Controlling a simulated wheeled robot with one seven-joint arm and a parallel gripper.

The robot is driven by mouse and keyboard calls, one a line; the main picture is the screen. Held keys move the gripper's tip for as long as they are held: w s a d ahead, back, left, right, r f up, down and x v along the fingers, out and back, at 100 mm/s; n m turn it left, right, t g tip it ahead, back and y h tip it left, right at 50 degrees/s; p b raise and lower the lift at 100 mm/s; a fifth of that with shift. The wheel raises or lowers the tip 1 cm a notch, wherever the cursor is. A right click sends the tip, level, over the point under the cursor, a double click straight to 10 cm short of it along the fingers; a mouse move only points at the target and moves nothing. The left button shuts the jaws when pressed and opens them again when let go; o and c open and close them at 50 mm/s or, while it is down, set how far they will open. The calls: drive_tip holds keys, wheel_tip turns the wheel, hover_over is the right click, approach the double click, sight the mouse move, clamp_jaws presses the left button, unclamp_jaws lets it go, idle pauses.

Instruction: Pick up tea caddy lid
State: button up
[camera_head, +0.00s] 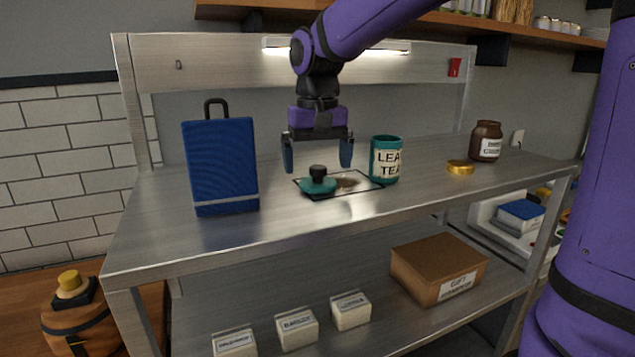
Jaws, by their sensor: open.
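The tea caddy lid (318,184) is a teal disc with a black knob, lying on a dark-edged mat (350,190) on the steel table. The teal tea caddy (386,160), with a cream label starting "LEA TEA", stands upright at the mat's right end. My gripper (318,168) points down above the lid, fingers apart, one on each side of it in the picture. It is open and empty. The lid's knob shows between and below the fingertips; I cannot tell the exact height gap.
A tall blue box with a black handle (221,165) stands left on the steel table (270,227). A gold lid (461,167) and a brown jar (486,141) stand to the right. A brown box (438,270) and several small white boxes sit on the lower shelf.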

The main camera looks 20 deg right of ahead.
sight(317, 166)
drive_tip(key=shift+f, duration=1.8)
drive_tip(key=c, duration=1)
drive_tip(key=shift+o, duration=0.2)
drive_tip(key=shift+r, duration=0.1)
